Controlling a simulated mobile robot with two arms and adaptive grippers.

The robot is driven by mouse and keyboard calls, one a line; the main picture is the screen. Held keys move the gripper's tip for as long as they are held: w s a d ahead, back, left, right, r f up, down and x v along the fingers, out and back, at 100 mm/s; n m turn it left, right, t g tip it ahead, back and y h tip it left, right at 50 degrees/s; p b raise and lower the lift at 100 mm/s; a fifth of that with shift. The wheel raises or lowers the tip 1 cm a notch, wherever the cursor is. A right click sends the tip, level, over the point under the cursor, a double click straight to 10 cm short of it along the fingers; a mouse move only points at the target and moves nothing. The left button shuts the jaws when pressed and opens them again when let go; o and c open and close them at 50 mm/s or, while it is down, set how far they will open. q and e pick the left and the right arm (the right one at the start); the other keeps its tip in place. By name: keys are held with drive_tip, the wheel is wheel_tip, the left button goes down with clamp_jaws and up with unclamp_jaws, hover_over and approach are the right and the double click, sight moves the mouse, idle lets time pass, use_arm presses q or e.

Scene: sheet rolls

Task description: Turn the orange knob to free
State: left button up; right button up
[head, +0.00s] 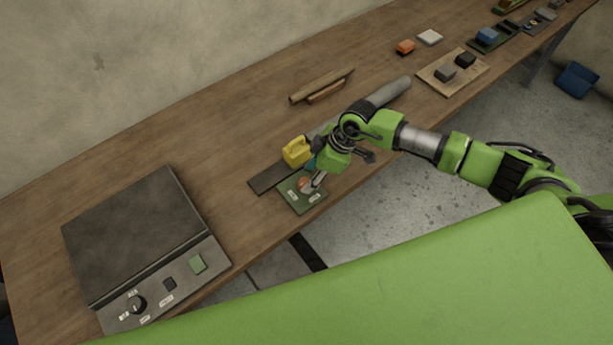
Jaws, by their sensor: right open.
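The orange knob (305,183) sits on a small dark green panel (312,205) near the front edge of the wooden table. The panel carries small white labels, too small to read. My right gripper (317,182) points down at the panel, its open fingers right at the knob. The fingers and wrist partly cover the knob, and I cannot tell whether they touch it. My left gripper is out of view.
A yellow block (296,152) stands just behind the panel, beside a dark strip (266,179). A grey roll (390,92) lies behind my right arm. A dark flat device (135,230) with a control panel fills the left. The table between is clear.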

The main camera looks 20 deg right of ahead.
drive_tip(key=shift+x, duration=1.4)
drive_tip(key=c, duration=1.1)
